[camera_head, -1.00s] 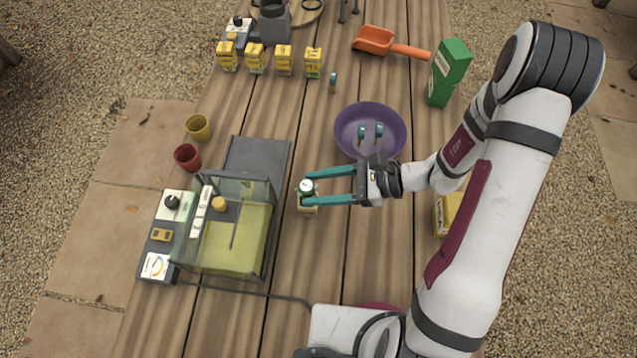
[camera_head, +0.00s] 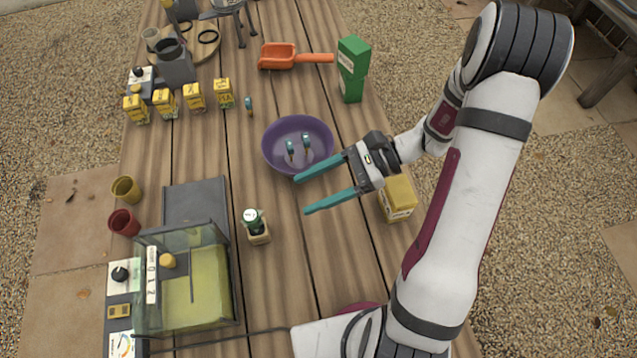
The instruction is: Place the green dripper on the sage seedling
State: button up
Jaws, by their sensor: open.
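A small item with a green and white round top (camera_head: 251,215) sits over a dark green middle and a square tan base (camera_head: 259,238) on the table, right of the glass tank. I cannot tell whether this is the green dripper on the sage seedling; no label on it is readable. Two small teal-headed pieces (camera_head: 290,147) (camera_head: 306,142) stand in the purple bowl (camera_head: 269,153). My gripper (camera_head: 301,197) is open and empty, with its teal fingers right of the green-topped item and apart from it, just in front of the bowl.
The glass tank (camera_head: 205,235) stands at left with a grey plate behind it and red (camera_head: 124,222) and yellow (camera_head: 126,189) cups beside it. Several yellow boxes (camera_head: 164,102), an orange scoop (camera_head: 276,56) and a green box (camera_head: 353,55) are farther back. A yellow block (camera_head: 398,195) sits beside my arm.

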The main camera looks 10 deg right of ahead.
jog(key=s+r+n+h, duration=0.9)
jog(key=s+n+h, duration=0.2)
jog(key=s, duration=0.4)
jog(key=shift+d+r+n+t+h, duration=0.2)
jog(key=shift+n+t+h, duration=0.1)
jog(key=shift+n, duration=0.2)
